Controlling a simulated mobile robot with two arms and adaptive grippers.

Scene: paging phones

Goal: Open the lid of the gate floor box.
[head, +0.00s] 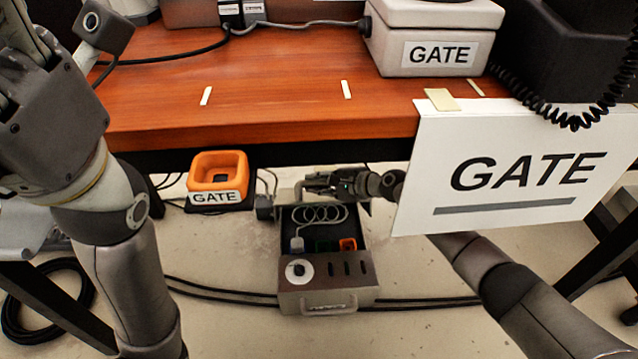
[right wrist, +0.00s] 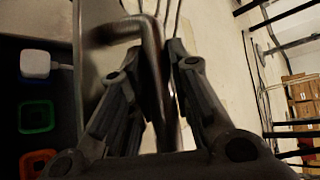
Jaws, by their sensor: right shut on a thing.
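The gate floor box (head: 325,285) stands on the floor under the desk. It is open on top, with a coiled grey cable and several sockets showing inside. Its lid (head: 285,193) looks raised at the far side, seen nearly edge-on. My right gripper (head: 322,184) is at the lid's upper part. In the right wrist view, my right gripper (right wrist: 158,60) is shut on the dark bent lid handle (right wrist: 125,30). The sockets show at the left there. My left gripper (head: 25,40) is at the upper left, partly cut off, and its fingertips are not clear.
An orange-topped box (head: 218,170) marked GATE stands left of the floor box. A white GATE sign (head: 510,165) hangs from the desk (head: 270,90) and hides part of my right arm. Black cables (head: 220,290) run along the floor beside the box.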

